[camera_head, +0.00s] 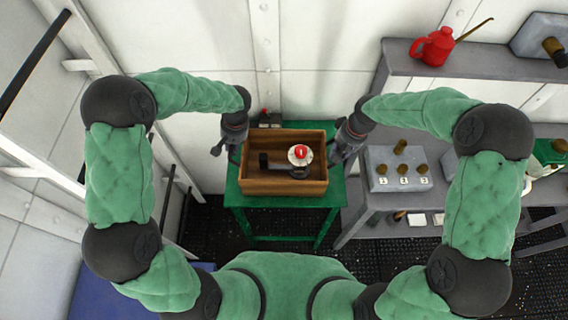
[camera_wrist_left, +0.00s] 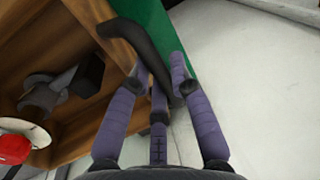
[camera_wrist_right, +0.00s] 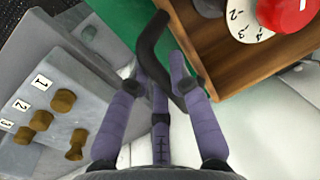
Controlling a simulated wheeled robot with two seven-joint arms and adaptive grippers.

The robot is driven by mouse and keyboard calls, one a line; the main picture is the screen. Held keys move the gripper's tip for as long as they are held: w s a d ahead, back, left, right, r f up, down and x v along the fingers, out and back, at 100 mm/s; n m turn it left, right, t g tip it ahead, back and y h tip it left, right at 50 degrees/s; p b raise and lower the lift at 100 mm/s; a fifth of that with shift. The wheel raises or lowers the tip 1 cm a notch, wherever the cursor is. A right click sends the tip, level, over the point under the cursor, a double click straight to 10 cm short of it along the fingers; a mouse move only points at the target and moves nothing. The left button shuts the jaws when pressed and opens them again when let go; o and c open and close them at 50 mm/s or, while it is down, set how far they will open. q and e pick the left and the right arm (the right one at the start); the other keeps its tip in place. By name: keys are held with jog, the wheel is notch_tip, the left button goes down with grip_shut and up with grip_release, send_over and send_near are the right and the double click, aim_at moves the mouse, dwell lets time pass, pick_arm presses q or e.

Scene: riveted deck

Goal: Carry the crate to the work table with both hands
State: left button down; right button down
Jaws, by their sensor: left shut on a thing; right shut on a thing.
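The open wooden crate (camera_head: 284,188) is level over the green table (camera_head: 240,199). I cannot tell whether it rests on the top or hangs just above it. My left gripper (camera_head: 235,150) is shut on the crate's dark left handle (camera_wrist_left: 140,42). My right gripper (camera_head: 341,150) is shut on the dark right handle (camera_wrist_right: 150,42). The crate walls also show beside the fingers in the left wrist view (camera_wrist_left: 105,125) and the right wrist view (camera_wrist_right: 207,50).
A grey bench right of the green table carries a grey box with brass knobs and number labels (camera_head: 397,181). A grey shelf (camera_head: 400,62) above holds a red oil can (camera_head: 433,46). A small dark item (camera_head: 268,119) stands behind the crate. The wall is close behind.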

pick_arm(q)
jog(key=shift+w+r, duration=0.1)
jog(key=shift+r, duration=0.1)
pick_arm(e)
jog(key=shift+w+r, duration=0.1)
jog(key=shift+r, duration=0.1)
